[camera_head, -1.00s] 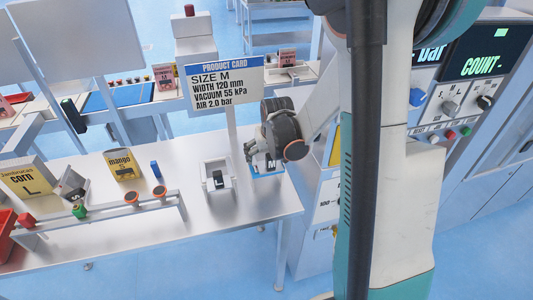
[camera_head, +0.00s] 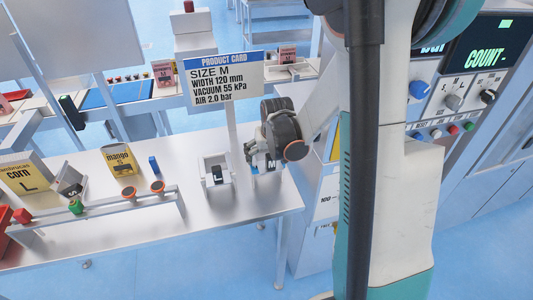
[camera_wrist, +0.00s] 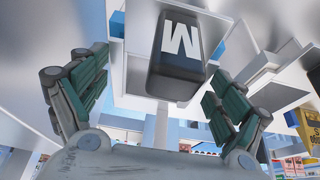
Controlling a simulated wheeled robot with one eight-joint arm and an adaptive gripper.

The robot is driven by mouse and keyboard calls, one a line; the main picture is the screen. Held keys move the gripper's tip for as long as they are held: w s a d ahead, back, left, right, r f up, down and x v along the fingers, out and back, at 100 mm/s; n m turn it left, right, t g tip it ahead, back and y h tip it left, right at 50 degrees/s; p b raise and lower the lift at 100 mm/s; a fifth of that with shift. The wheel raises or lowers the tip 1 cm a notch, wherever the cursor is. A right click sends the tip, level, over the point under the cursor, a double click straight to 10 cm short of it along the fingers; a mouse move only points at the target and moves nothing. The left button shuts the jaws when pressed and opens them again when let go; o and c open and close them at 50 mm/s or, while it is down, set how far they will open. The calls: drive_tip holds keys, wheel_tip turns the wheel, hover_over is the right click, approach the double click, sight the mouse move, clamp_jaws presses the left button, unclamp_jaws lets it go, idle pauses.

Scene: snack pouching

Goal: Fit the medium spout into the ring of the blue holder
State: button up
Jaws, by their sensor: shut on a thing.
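The dark medium spout (camera_wrist: 175,62), marked with a white M, shows between the finger pads in the wrist view, over a white fixture (camera_wrist: 132,70). In the head view its M (camera_head: 271,164) shows just below my gripper (camera_head: 257,163), near the right end of the table. My gripper is shut on the spout; in the wrist view its fingers (camera_wrist: 160,90) stand on either side, with contact hard to see. Small blue parts (camera_wrist: 116,22) show beside the spout; the ring of the blue holder cannot be made out.
A white stand with an L piece (camera_head: 217,175) is just left of my gripper. The product card (camera_head: 223,78) stands behind it. A rail with knobs (camera_head: 110,205), a mango box (camera_head: 119,160) and a corn box (camera_head: 24,175) are farther left. The table's front right is clear.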

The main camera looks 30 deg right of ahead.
drive_tip(key=shift+f+b, duration=0.4)
drive_tip(key=shift+f, duration=0.1)
drive_tip(key=o, duration=0.8)
drive_tip(key=shift+r, duration=0.15)
drive_tip(key=v, duration=1.1)
drive_tip(key=shift+s+r, duration=0.2)
drive_tip(key=shift+r, duration=0.15)
drive_tip(key=shift+a, duration=0.1)
